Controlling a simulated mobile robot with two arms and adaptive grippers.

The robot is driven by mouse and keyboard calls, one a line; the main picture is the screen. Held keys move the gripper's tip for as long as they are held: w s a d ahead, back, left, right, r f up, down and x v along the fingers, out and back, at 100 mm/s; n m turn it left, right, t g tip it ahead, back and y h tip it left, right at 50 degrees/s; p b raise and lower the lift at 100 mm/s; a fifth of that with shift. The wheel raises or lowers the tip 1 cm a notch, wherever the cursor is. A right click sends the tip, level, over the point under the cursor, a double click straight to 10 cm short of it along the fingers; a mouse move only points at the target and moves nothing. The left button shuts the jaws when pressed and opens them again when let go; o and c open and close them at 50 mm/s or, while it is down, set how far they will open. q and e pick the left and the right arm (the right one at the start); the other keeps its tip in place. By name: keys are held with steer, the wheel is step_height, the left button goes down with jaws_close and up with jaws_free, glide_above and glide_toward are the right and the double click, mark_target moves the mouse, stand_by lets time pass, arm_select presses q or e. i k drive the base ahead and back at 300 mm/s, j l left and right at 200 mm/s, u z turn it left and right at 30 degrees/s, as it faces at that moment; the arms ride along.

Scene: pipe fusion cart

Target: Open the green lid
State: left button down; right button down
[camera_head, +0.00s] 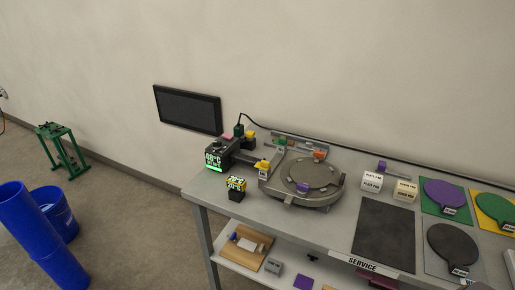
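I cannot tell for certain which thing is the green lid. A small green block or cap (239,130) stands at the back of the cart, behind the black box with a lit green display (217,158). Another small green part (282,142) sits at the back edge of the round grey machine (302,180), near an orange part. At this size I cannot tell whether either is a lid or is open or shut. Neither of my grippers is in view, and nothing is seen touching the cart.
A lower shelf holds a wooden board (246,247). A blue bucket (58,212) and blue pipe (42,240) stand left.

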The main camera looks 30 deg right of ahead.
mark_target(281, 141)
steer(key=z, duration=1.1)
